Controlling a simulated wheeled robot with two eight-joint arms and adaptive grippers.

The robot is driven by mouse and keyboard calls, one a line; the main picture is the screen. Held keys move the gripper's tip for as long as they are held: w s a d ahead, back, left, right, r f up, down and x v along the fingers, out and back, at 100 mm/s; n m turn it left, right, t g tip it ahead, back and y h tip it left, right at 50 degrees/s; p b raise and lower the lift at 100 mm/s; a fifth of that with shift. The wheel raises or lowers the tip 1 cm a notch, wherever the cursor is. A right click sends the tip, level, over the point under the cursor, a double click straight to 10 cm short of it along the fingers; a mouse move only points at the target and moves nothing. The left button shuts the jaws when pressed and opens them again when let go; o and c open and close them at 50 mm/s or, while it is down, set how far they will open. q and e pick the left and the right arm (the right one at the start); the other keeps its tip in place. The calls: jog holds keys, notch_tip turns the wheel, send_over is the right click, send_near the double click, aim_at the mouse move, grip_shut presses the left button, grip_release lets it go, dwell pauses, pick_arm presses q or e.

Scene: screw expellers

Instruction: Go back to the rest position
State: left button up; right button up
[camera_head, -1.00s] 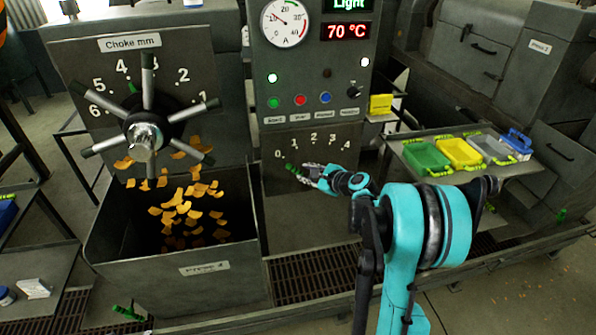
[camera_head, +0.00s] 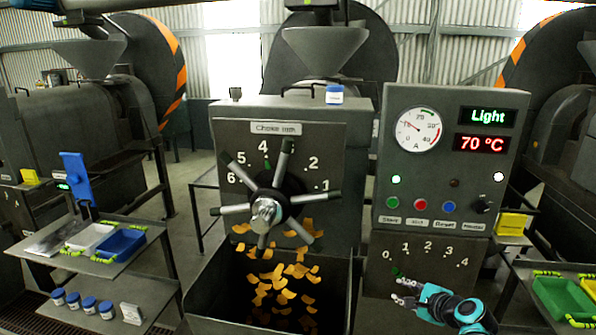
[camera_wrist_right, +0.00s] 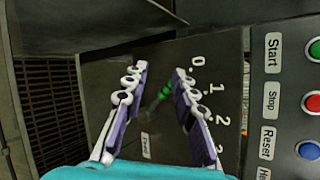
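My right gripper (camera_head: 402,291) is in front of the lower panel with the 0 to 4 scale, at the right of the head view. In the right wrist view its two fingers (camera_wrist_right: 161,74) stand apart, with nothing held between them. A green-handled lever (camera_head: 397,272) is just above the gripper in the head view. The lever (camera_wrist_right: 165,92) shows between the open fingers in the wrist view; I cannot tell how far beyond them it is. My left gripper is in no view.
The control panel (camera_head: 451,150) reads "Light" and 70 °C. The choke handwheel (camera_head: 268,208) is left of it, above a bin (camera_head: 210,287) into which orange flakes fall. A cart (camera_head: 105,262) with trays stands left, another tray (camera_head: 562,300) at the right edge.

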jog(key=s+a+r+n+g+h, duration=0.1)
jog(key=s+a+n+g, duration=0.2)
jog(key=s+a+n, duration=1)
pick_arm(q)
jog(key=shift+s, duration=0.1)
pick_arm(e)
jog(key=s+a+f+n+g+h, duration=0.1)
jog(key=s+f+n+h, duration=0.1)
jog(key=s+n, duration=0.6)
jog(key=s+f, duration=0.1)
jog(key=s, duration=0.5)
jog(key=shift+s+a+f+g, duration=0.15)
jog(key=shift+a+g, duration=0.05)
jog(key=shift+g, duration=0.1)
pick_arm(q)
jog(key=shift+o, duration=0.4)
